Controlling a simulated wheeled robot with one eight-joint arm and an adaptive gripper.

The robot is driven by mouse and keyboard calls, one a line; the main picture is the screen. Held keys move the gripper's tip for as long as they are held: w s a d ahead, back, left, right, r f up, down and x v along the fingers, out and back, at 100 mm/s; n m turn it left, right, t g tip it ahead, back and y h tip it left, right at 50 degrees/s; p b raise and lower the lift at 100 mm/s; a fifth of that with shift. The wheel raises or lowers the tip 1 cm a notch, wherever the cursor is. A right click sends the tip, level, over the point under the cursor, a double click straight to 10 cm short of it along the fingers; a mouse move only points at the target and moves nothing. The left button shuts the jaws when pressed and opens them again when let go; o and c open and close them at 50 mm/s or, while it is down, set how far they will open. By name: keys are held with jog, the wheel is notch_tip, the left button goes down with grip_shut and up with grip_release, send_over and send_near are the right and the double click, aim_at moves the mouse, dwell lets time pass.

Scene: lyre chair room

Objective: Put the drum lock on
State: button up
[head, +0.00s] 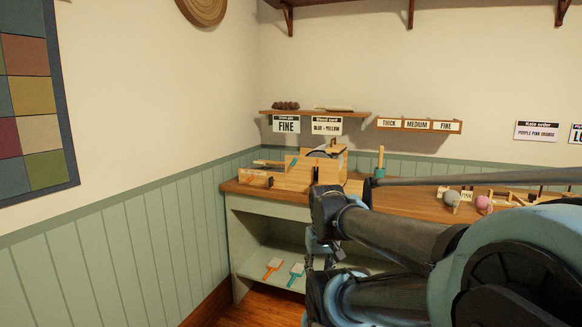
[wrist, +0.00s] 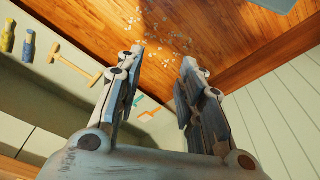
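I cannot make out a separate drum lock, or tell which part of the device is a drum. My gripper (wrist: 162,60) points down toward the floor in the wrist view. Its two fingers are spread apart with nothing between them. In the head view my gripper shows only in part, dark, in front of the lower shelf and below the bench top.
The bench top (head: 400,200) runs right, with small balls and wooden tools. Below, a shelf holds orange (head: 272,268) and teal (head: 296,273) hand tools.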

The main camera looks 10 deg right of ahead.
jog(key=shift+s+r, duration=0.25)
jog(key=shift+s, duration=0.05)
jog(key=c, duration=0.4)
jog(key=shift+a+r, duration=0.15)
jog(key=shift+r, duration=0.05)
grip_shut()
jog(key=w+a+r+m+t+y, duration=0.1)
jog(key=w+r+m+y, duration=0.1)
jog(key=w+r+m, duration=0.35)
jog(key=w+a+r+m+t+y, duration=0.1)
jog(key=w+r+m+y, duration=0.1)
jog(key=w+m, duration=0.55)
jog(key=w+a+r+m+t+y, duration=0.15)
jog(key=w+r+m, duration=0.25)
jog(key=w, duration=0.5)
jog(key=w+d+r+m+t+y, duration=0.1)
jog(key=w+d+r+m+t, duration=0.1)
jog(key=w+d+m, duration=0.5)
jog(key=w+d+r+m+t+y, duration=0.2)
jog(key=w+d+m, duration=0.5)
jog(key=w, duration=0.4)
notch_tip(320, 180, up, 3)
jog(key=shift+w+f+m+t, duration=0.1)
jog(key=shift+w+m+t, duration=0.3)
jog(key=shift+m+t, duration=0.45)
